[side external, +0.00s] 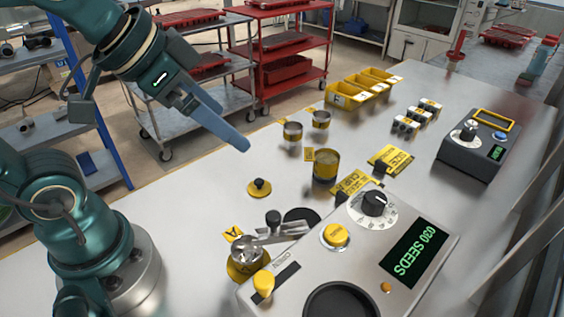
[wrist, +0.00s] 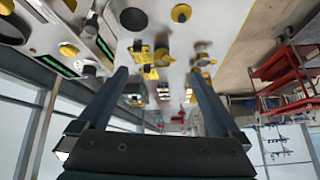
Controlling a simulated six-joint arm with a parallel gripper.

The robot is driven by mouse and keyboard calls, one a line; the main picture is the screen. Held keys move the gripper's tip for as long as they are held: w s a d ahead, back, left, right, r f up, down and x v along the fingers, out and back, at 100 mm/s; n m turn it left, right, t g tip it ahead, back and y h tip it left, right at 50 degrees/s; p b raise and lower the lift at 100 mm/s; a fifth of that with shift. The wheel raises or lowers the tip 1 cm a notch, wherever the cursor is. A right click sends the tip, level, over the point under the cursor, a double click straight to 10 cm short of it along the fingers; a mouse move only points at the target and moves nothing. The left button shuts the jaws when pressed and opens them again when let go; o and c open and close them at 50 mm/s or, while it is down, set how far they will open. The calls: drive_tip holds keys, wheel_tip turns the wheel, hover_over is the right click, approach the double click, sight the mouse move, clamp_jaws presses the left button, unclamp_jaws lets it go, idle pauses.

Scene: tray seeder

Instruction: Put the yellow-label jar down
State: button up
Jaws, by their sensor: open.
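My gripper (side external: 236,140) is open and raised above the left part of the bench in the side view. In the wrist view my gripper (wrist: 160,75) shows two fingers spread wide with nothing held between them. A tall jar with a yellow label (side external: 325,166) stands upright on the bench, right of and apart from my fingers. Behind it stand two smaller grey jars with yellow bands, a left one (side external: 292,132) and a right one (side external: 321,119). Which of these is the task's jar I cannot tell for certain.
A seed counter (side external: 420,225) with a green display fills the front right. A black-knobbed yellow disc (side external: 259,188) lies left of the tall jar. The bench's left side has bare room.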

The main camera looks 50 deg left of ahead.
drive_tip(key=w+r+m, duration=0.2)
drive_tip(key=w, duration=0.6)
drive_tip(key=m+g+h, duration=0.1)
drive_tip(key=g, duration=0.1)
hover_over(325, 162)
drive_tip(key=a, duration=0.2)
wheel_tip(325, 162, down, 10)
drive_tip(key=shift+g, duration=0.6)
drive_tip(key=f, duration=0.6)
drive_tip(key=shift+w+a+f, duration=0.1)
drive_tip(key=shift+w+f, duration=0.05)
drive_tip(key=shift+w, duration=0.05)
drive_tip(key=shift+x, duration=2.55)
clamp_jaws()
